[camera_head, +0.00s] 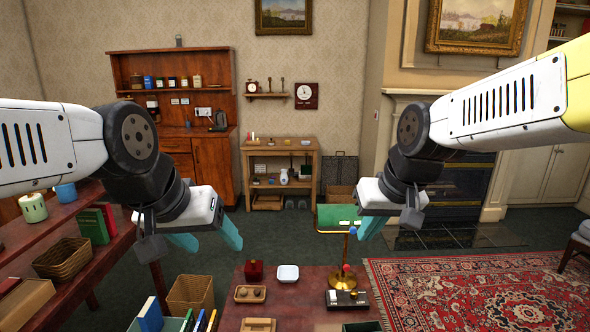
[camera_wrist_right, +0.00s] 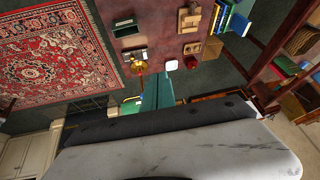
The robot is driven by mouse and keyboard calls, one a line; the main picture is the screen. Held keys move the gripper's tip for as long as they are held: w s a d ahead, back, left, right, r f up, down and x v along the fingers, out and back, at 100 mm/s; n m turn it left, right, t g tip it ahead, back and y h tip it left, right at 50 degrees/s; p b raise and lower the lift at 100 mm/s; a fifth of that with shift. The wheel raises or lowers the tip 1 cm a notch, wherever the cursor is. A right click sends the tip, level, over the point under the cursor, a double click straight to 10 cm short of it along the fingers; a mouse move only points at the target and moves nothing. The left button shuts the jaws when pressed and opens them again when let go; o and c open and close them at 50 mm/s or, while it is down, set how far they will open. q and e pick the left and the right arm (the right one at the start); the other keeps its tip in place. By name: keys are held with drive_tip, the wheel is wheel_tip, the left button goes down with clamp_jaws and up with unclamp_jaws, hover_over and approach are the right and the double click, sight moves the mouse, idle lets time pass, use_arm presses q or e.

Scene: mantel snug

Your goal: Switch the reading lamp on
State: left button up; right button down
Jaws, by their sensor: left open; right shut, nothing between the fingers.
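The reading lamp has a green shade (camera_head: 338,217), a thin brass stem and a round brass base (camera_head: 343,281) on the red-brown table. My left gripper (camera_head: 206,242) is open and empty, well left of the lamp.
A black box with pale parts (camera_head: 346,299) stands in front of the lamp base. A white dish (camera_head: 288,273), a dark red box (camera_head: 254,270) and a wooden tray (camera_head: 250,294) share the table (camera_head: 305,309). A wicker basket (camera_head: 190,295) is to the left.

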drive_tip(key=s+r+t, duration=0.1)
drive_tip(key=s+r, duration=0.1)
drive_tip(key=s, duration=0.4)
drive_tip(key=shift+s+r+m, duration=0.15)
drive_tip(key=shift+s+m, duration=0.25)
